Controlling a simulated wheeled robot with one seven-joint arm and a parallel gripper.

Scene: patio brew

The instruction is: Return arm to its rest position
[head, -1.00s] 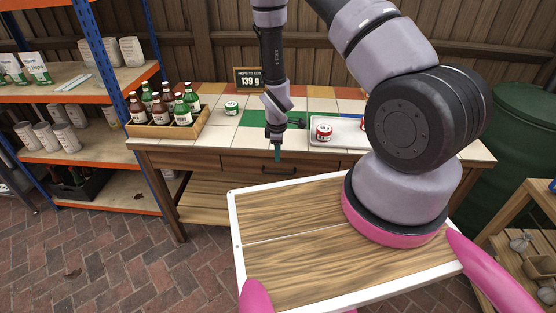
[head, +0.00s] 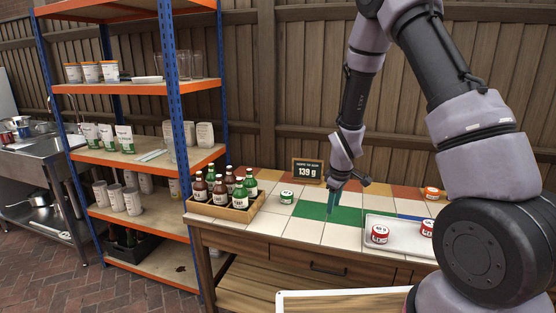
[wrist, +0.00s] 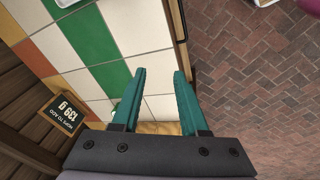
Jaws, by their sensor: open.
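My gripper (head: 331,205) hangs from my arm above the tiled counter (head: 262,250), in front of the green tiles in the head view. In the wrist view its two teal fingers (wrist: 160,74) are apart with nothing between them. Below them lie white, green and orange tiles, the counter's front edge and the brick floor. My arm comes down from the upper right of the head view, with its large joints close to the camera. My gripper touches nothing that I can see.
A crate of bottles (head: 246,214), a green-labelled tin (head: 287,197) and a "139 g" sign (head: 307,171) stand on the counter. A tray (head: 400,245) holds red tins right of my gripper. A shelf rack (head: 150,160) stands left. Brick floor (wrist: 250,85) is open.

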